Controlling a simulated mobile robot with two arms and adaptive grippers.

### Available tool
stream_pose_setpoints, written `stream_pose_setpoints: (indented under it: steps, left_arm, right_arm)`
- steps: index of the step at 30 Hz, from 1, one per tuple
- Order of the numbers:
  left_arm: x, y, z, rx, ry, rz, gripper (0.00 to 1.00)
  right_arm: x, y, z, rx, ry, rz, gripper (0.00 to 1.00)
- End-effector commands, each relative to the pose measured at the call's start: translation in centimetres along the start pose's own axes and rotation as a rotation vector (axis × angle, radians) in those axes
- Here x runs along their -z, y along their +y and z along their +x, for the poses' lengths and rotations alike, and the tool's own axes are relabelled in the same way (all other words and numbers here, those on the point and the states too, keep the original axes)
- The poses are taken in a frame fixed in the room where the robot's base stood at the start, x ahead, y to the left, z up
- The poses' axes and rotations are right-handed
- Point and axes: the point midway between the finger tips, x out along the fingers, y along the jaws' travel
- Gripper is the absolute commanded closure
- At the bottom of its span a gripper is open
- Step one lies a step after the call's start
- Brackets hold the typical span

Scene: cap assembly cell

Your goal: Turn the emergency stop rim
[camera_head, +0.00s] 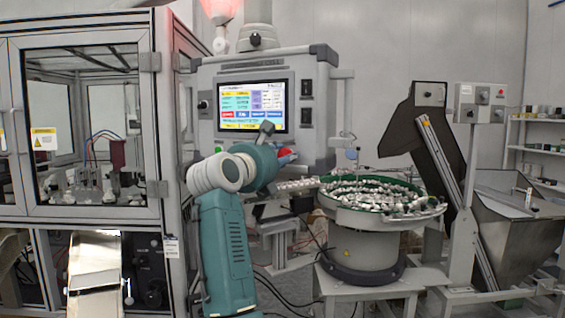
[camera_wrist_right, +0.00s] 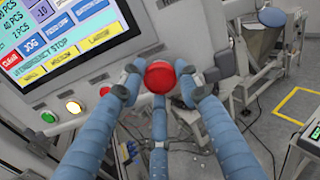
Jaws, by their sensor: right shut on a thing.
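The emergency stop is a round red knob on the operator panel. In the right wrist view the red knob (camera_wrist_right: 160,77) sits between the blue-grey fingers of my right gripper (camera_wrist_right: 161,88), which are closed around its rim. In the head view part of the red knob (camera_head: 285,153) shows at the panel's lower right, beside my teal wrist. My wrist hides most of the right gripper's fingers there. The operator panel (camera_head: 320,125) has a lit touchscreen (camera_head: 253,102). My left gripper is in neither view.
A bowl feeder (camera_head: 362,245) full of parts stands right of my arm. A glazed machine enclosure (camera_head: 153,120) is at left, and a hopper (camera_head: 517,235) at right.

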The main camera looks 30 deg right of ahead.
Motion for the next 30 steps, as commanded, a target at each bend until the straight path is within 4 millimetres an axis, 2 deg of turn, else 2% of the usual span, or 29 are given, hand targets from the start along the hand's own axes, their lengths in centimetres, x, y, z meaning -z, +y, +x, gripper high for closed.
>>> stream_pose_setpoints:
  steps: [12, 27, 28, 30]
  left_arm:
    - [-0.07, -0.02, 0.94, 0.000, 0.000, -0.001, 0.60]
    - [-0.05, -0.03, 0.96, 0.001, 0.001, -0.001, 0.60]
    - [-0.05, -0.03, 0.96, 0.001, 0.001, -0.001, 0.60]
    - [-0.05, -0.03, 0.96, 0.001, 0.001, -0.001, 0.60]
  right_arm:
    - [-0.43, -0.11, 0.01, -0.001, -0.009, 0.186, 0.94]
    - [-0.66, -0.18, -0.01, -0.001, -0.013, 0.207, 0.94]
    - [-0.67, -0.19, -0.01, -0.001, -0.013, 0.207, 0.66]
    - [-0.64, -0.19, 0.00, -0.001, -0.012, 0.207, 0.52]
